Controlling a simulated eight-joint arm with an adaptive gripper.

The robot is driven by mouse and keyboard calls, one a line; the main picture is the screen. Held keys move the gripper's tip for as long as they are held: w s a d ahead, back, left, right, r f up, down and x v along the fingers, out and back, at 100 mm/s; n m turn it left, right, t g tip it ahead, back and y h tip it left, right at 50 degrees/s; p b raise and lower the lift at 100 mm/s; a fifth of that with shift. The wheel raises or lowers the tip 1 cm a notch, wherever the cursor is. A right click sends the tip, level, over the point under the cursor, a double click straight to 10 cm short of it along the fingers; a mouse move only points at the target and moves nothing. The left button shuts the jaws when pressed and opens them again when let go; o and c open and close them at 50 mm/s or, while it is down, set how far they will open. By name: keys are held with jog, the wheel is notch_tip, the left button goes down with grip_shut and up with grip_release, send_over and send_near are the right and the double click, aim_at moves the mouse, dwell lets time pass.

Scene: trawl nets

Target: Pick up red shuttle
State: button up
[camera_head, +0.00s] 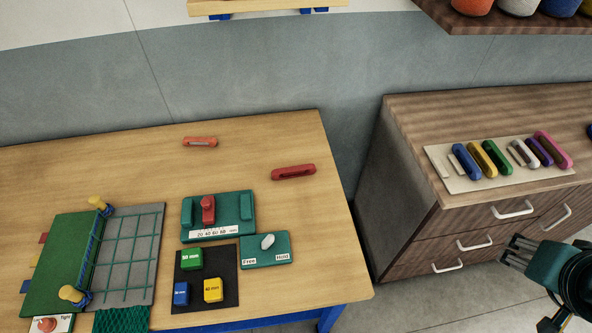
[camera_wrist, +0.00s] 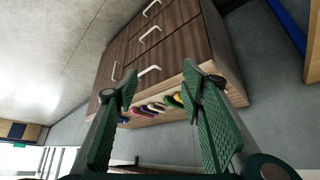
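A red shuttle (camera_head: 293,172) with a dark slot lies flat on the wooden table (camera_head: 120,165), near its right edge. An orange-red shuttle (camera_head: 200,142) with a grey middle lies to its left, nearer the table's back edge. My gripper (camera_head: 513,251) is at the lower right, in front of the drawer cabinet and well away from both. In the wrist view my gripper (camera_wrist: 160,82) is open, with its two green fingers wide apart and nothing between them. The red shuttle does not show in the wrist view.
The table also holds a green block fixture (camera_head: 245,214), a Free/Hold plate (camera_head: 278,253), a dark tray of gauge blocks (camera_head: 208,298) and a net frame (camera_head: 135,250). The cabinet (camera_head: 410,160) bears a board of coloured shuttles (camera_head: 437,160). A gap separates table and cabinet.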

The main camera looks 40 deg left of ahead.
jog(key=shift+c, duration=0.2)
jog(key=c, duration=0.3)
dwell(0.3)
